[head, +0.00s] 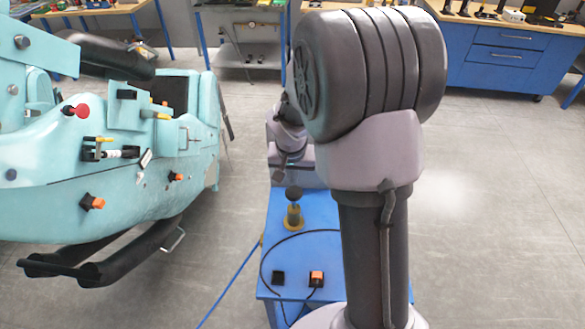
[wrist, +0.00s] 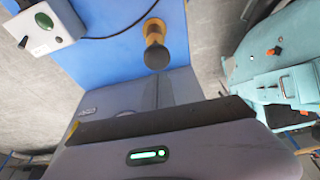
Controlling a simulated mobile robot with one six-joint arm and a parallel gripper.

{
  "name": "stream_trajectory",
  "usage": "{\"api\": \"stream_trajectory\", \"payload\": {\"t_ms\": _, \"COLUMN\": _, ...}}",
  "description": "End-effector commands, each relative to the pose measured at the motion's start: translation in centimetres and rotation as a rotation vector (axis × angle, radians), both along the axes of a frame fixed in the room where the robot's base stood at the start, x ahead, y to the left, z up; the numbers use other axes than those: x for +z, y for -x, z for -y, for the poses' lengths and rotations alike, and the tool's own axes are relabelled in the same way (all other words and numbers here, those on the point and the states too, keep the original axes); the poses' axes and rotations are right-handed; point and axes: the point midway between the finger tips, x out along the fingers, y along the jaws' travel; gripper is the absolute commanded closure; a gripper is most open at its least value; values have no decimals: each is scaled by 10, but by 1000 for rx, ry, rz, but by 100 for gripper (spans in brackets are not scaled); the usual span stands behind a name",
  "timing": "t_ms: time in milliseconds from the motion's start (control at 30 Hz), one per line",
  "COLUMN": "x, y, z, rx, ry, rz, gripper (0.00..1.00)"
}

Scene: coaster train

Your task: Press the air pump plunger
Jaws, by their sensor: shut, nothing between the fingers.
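The air pump stands upright on a blue table, with a dark round plunger knob (head: 294,193) above a brass-yellow body (head: 293,217). In the wrist view the dark knob (wrist: 157,56) shows just beyond my fingertips, with the yellow body (wrist: 153,28) behind it. My gripper (wrist: 157,80) is shut and empty, its grey fingers close together. The knob's near edge lines up with the fingertips there; I cannot tell whether they touch. In the head view my gripper is mostly hidden behind my arm, near the pump's far side.
A white box with a green button (wrist: 45,20) shows in the wrist view. A teal coaster car (head: 60,180) stands at left. Blue workbenches (head: 510,60) line the back.

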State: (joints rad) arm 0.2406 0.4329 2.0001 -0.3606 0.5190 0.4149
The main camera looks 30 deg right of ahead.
Motion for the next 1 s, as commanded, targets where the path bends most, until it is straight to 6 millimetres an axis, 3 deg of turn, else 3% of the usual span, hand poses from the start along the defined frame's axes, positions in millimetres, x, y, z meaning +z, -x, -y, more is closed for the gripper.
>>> {"api": "stream_trajectory", "payload": {"t_ms": 100, "x": -23, "y": 0, "z": 0, "rx": 1, "ry": 0, "rz": -2, "gripper": 100}}
{"api": "stream_trajectory", "payload": {"t_ms": 233, "x": -37, "y": -1, "z": 1, "rx": 1, "ry": 2, "rz": 0, "gripper": 100}}
{"api": "stream_trajectory", "payload": {"t_ms": 767, "x": -49, "y": -1, "z": 1, "rx": 0, "ry": 1, "rz": 1, "gripper": 100}}
{"api": "stream_trajectory", "payload": {"t_ms": 1000, "x": -93, "y": 0, "z": 0, "rx": 0, "ry": 0, "rz": 0, "gripper": 100}}
